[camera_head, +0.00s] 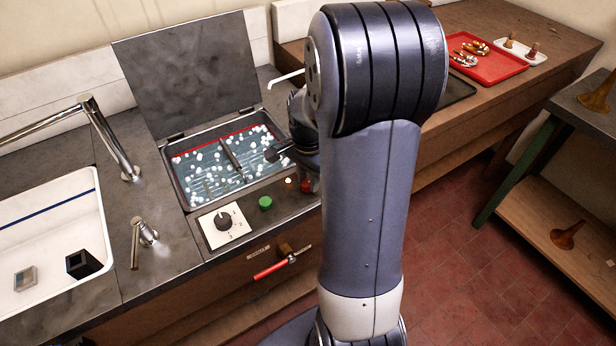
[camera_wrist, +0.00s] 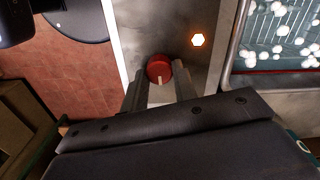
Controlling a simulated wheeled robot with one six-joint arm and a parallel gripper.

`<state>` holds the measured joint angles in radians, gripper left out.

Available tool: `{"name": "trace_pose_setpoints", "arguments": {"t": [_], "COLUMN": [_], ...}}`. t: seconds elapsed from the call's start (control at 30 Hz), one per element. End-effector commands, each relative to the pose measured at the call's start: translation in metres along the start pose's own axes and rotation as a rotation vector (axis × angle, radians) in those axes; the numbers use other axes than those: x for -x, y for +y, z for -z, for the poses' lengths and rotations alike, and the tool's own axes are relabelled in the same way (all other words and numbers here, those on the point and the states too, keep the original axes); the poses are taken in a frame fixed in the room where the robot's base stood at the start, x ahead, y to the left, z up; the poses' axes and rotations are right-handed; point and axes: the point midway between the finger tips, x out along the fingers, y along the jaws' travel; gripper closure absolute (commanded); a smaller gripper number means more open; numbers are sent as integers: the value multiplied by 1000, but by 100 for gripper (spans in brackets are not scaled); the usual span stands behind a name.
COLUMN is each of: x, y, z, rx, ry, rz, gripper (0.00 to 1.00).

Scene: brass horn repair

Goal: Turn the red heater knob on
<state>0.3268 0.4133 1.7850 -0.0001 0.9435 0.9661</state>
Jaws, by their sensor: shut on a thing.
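The red heater knob (camera_wrist: 159,68) shows in the wrist view on the metal panel, with a pale pointer mark on its near side. My gripper (camera_wrist: 160,82) has one finger on each side of the knob and is shut on it. The fingers hide part of the knob's sides. In the head view the red knob (camera_head: 306,185) shows at the right end of the tank's front panel, partly hidden by my arm. A small lamp (camera_wrist: 197,40) beside the knob glows orange-white; it also shows in the head view (camera_head: 290,182).
A tank (camera_head: 187,204) with water and white balls lies behind the panel, its lid (camera_head: 190,75) raised. A green button (camera_head: 265,203) and a black dial (camera_head: 223,221) share the panel. A red-handled tool (camera_head: 270,269) hangs below. A sink (camera_head: 50,230) is left.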

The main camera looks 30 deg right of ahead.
Motion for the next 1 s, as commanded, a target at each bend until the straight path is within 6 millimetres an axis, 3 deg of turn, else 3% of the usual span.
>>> {"name": "trace_pose_setpoints", "arguments": {"t": [0.67, 0.7, 0.93, 1.0], "x": [0, 0, 0, 0], "y": [0, 0, 0, 0], "z": [0, 0, 0, 0], "rx": [-64, -64, -63, -63], "ry": [0, 0, 0, 0], "rz": [1, 1, 1, 0], "gripper": [96, 71, 52, 51]}}
